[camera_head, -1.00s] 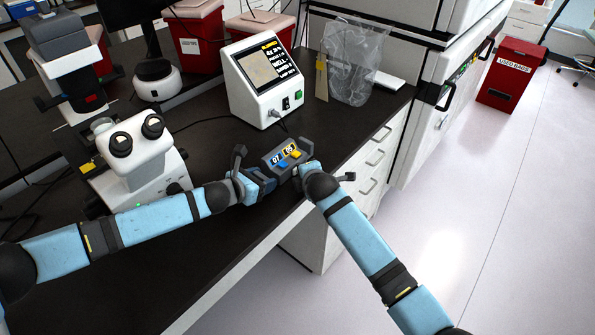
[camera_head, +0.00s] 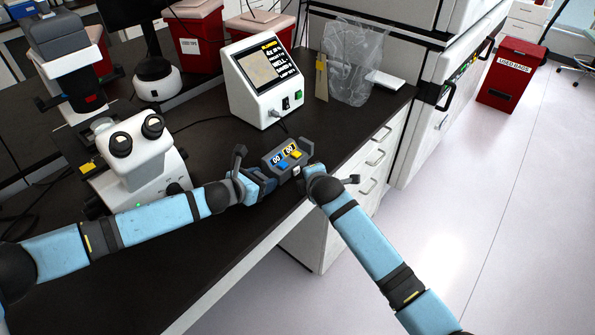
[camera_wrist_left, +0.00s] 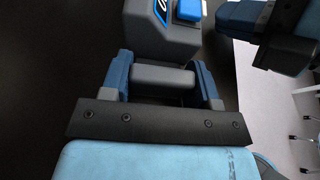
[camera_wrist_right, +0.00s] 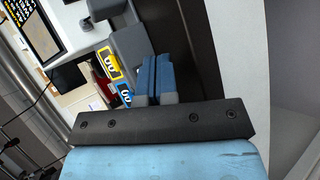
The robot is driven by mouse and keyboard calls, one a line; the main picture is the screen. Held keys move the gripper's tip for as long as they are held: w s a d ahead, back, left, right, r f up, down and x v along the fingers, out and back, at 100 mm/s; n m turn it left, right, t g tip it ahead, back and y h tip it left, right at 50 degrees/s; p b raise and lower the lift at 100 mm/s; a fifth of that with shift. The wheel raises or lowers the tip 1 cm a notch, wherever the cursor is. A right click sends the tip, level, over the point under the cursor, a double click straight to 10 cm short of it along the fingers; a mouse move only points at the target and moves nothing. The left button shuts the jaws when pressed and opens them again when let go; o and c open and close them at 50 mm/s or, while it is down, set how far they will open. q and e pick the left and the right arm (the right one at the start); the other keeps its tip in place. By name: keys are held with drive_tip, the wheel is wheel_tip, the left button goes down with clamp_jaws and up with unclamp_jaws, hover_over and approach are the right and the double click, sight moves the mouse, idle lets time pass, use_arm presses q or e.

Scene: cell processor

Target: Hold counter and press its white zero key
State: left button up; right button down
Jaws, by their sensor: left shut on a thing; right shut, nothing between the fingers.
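The counter (camera_head: 287,157) is a dark grey device with a blue and a yellow key and two small displays, both reading 00. My left gripper (camera_head: 262,182) is shut on its grey grip, which shows between the fingers in the left wrist view (camera_wrist_left: 163,78). It holds the counter near the bench's front edge. My right gripper (camera_head: 309,171) is shut and empty, close beside the counter's right end. In the right wrist view its closed fingers (camera_wrist_right: 156,76) are beside the counter body (camera_wrist_right: 131,44). A small whitish spot, perhaps the white key (camera_head: 297,170), shows between counter and right gripper; contact is unclear.
A white microscope (camera_head: 137,155) stands left of the arms. A white instrument with a screen (camera_head: 262,85) stands behind the counter, with a clear bag (camera_head: 352,60) to its right. The dark bench (camera_head: 215,260) ends just in front; open floor lies right.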

drive_tip(key=shift+s+d, duration=1.7)
drive_tip(key=shift+d, duration=0.15)
use_arm(q)
drive_tip(key=o, duration=1.4)
drive_tip(key=shift+o, duration=0.2)
drive_tip(key=shift+a, duration=0.1)
